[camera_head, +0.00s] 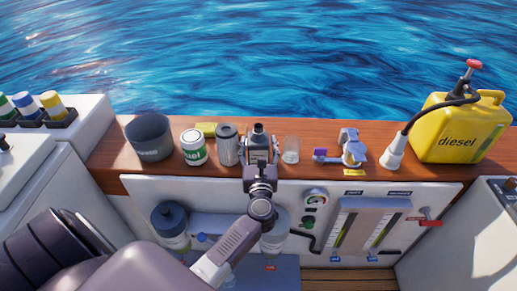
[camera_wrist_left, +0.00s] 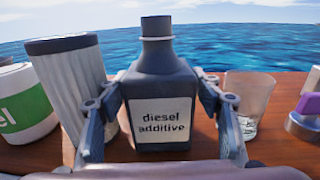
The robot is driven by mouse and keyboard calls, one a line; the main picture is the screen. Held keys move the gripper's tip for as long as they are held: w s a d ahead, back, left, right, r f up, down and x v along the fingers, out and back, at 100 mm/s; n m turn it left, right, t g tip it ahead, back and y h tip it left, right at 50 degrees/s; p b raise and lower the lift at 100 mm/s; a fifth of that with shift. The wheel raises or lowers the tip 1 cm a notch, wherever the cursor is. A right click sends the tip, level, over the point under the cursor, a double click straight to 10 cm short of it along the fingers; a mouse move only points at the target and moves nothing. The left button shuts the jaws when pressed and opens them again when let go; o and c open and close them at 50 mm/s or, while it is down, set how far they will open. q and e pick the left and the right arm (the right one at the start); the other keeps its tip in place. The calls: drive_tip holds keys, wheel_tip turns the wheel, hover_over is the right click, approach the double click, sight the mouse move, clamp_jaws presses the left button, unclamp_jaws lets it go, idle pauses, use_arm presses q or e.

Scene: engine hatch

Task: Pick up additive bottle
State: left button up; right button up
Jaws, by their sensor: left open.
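The additive bottle (camera_wrist_left: 160,88) is dark grey with a black cap and a white label reading "diesel additive". It stands upright on the wooden shelf; in the head view its cap and shoulders (camera_head: 258,138) show above my gripper. My left gripper (camera_wrist_left: 157,112) is open, with one finger on each side of the bottle's body. In the head view my left gripper (camera_head: 260,172) reaches up to the bottle from the front. I cannot tell whether the fingers touch the bottle. My right gripper is not in view.
A grey metal cylinder (camera_head: 228,146) stands close left of the bottle, and a clear glass (camera_head: 291,150) close right. A white-green can (camera_head: 193,148), a dark bucket (camera_head: 149,138) and a yellow diesel canister (camera_head: 461,128) share the wooden shelf (camera_head: 320,130). Water lies behind.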

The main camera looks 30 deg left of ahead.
use_arm(q)
drive_tip(key=c, duration=0.9)
drive_tip(key=shift+c, duration=1)
drive_tip(key=shift+r, duration=0.2)
